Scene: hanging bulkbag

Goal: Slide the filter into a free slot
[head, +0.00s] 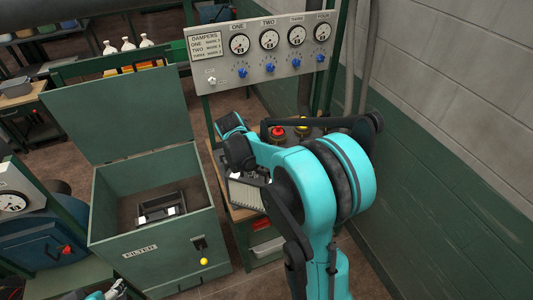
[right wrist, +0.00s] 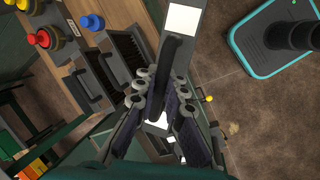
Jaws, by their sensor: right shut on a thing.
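My right gripper (right wrist: 160,105) is shut on the dark handle of the filter (right wrist: 186,22), a grey-framed piece with white patches in the right wrist view. In the head view a pale ribbed block (head: 247,194), which looks like this filter, shows below my right wrist; my arm hides the fingers. The green box marked FILTER (head: 138,252) stands to the left with its lid up. Inside it is a dark frame (head: 160,207) with openings; I cannot tell which slots are free. A bit of my left arm shows at the bottom edge; its jaws are unclear.
A wooden bench (right wrist: 68,52) holds dark handled units (right wrist: 88,78) and red, yellow and blue knobs. A gauge panel (head: 262,55) stands behind it. A block wall (head: 455,120) closes the right side. Brown floor shows between the fixtures.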

